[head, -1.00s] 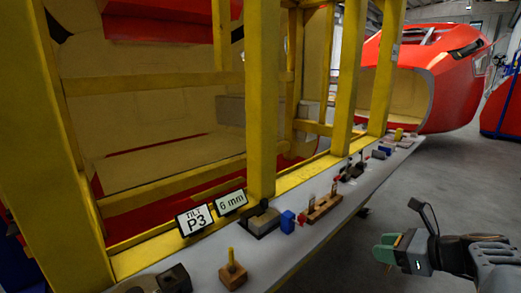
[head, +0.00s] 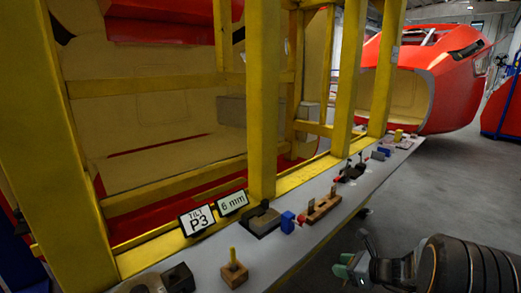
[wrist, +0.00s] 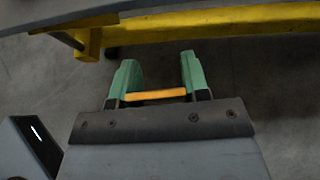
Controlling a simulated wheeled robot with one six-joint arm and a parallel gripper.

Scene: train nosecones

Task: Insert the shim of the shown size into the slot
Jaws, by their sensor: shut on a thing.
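My gripper (head: 346,268) is at the lower right of the head view, out over the floor to the right of the shelf. In the wrist view its green fingers (wrist: 156,80) are apart, with a thin orange-yellow bar (wrist: 156,95) spanning between them, apparently the shim. The bar does not show clearly in the head view. A sign reading "6 mm" (head: 232,203) stands on the shelf beside a sign reading "P3" (head: 197,220). I cannot make out which piece has the slot.
The long grey shelf (head: 300,236) carries a wooden block with a yellow peg (head: 234,273), a blue block (head: 287,222), a wooden rack (head: 323,208) and dark blocks (head: 178,278). Yellow posts (head: 262,100) rise behind it. The floor on the right is clear.

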